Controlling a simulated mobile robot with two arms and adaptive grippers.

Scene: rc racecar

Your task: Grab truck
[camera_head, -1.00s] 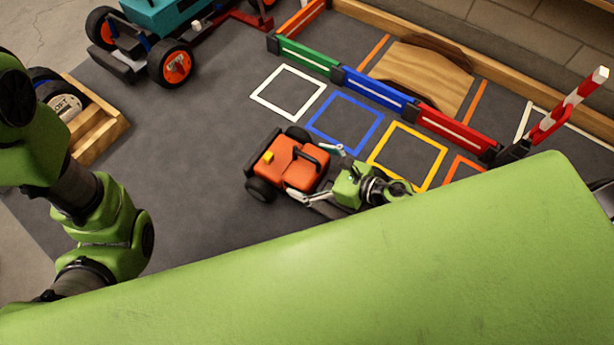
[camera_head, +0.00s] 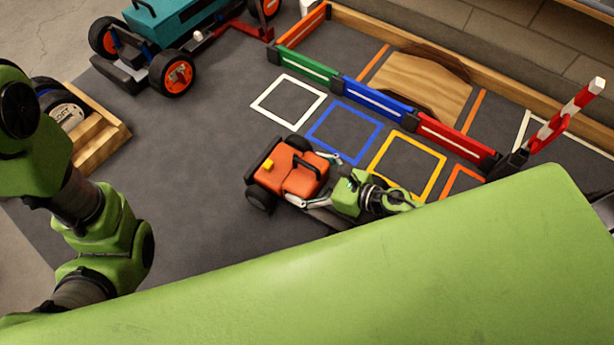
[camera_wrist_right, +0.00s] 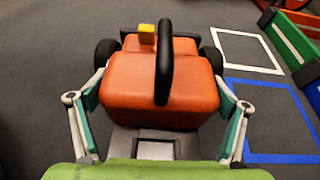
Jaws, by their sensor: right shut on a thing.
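The small orange truck (camera_head: 283,168) with black wheels, a black looped handle and a yellow block on top is on the dark mat. It also fills the middle of the right wrist view (camera_wrist_right: 150,95). My right gripper (camera_head: 311,179) is shut on the truck, with one finger on each side of its orange body. In the right wrist view the two fingers stand left and right of the body, below the rear wheels in the picture. The truck's near end is partly hidden by my gripper and arm. My left arm is at the left; its gripper is out of view.
A larger teal vehicle (camera_head: 170,25) with orange-hubbed wheels stands at the upper left. A wooden box (camera_head: 100,140) is at the left. Coloured squares, a green, blue and red barrier (camera_head: 375,98), a wooden ramp (camera_head: 420,80) and a striped pole (camera_head: 570,115) are at the right.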

